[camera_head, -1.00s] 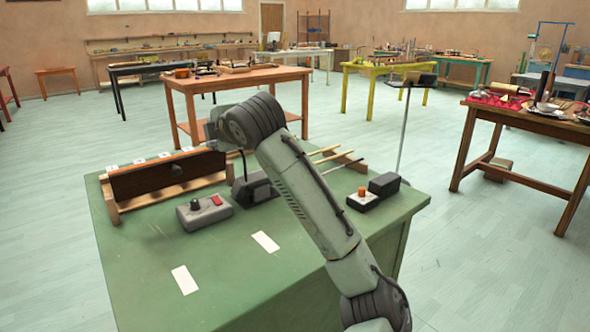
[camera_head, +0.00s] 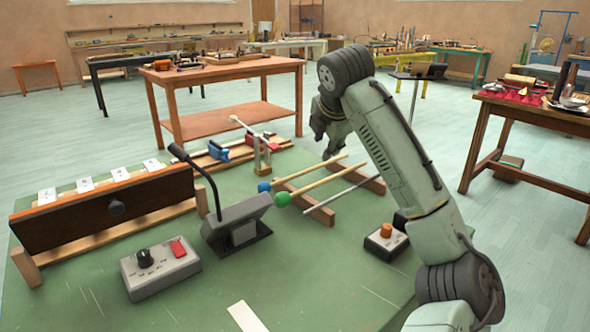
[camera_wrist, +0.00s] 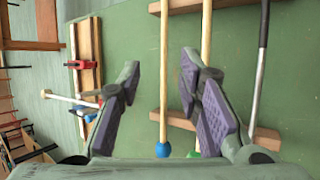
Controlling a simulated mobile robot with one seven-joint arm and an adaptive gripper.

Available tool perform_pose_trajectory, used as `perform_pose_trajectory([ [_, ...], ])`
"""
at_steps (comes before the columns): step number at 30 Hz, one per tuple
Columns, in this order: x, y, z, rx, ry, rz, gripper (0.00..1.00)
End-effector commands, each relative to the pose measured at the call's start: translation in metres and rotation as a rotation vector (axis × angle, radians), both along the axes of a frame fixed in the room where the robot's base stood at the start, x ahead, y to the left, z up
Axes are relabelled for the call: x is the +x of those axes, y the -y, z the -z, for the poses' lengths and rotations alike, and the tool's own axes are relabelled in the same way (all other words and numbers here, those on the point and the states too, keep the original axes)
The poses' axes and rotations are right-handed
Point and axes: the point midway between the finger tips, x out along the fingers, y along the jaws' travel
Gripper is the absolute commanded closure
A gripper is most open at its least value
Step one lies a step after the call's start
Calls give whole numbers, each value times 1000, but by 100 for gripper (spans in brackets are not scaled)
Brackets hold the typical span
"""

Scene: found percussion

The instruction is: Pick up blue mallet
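The blue mallet has a round blue head (camera_head: 264,186) and a pale wooden shaft. It lies across a wooden rack (camera_head: 318,212) on the green table. In the wrist view its shaft (camera_wrist: 164,75) runs between my fingers, with the blue head at the bottom. A green-headed mallet (camera_head: 283,199) lies beside it; its shaft (camera_wrist: 206,45) passes near my right finger, which partly hides it. My gripper (camera_wrist: 160,68) is open and empty, pointing down above the mallets. In the head view my gripper (camera_head: 330,128) is over the far part of the rack.
A grey metal stick (camera_head: 345,189) lies on the rack, right of the mallets. A microphone stand (camera_head: 238,224), a grey control box (camera_head: 160,267) and a bar instrument (camera_head: 105,210) are to the left. A box with an orange knob (camera_head: 385,240) is to the right.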

Motion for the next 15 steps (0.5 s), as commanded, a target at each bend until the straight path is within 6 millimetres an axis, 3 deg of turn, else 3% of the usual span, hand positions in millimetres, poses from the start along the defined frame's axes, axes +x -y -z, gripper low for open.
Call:
perform_pose_trajectory([
  [6, 22, -2, 28, -1, -4, 1, 68],
  [15, 38, -4, 50, 0, -2, 1, 68],
])
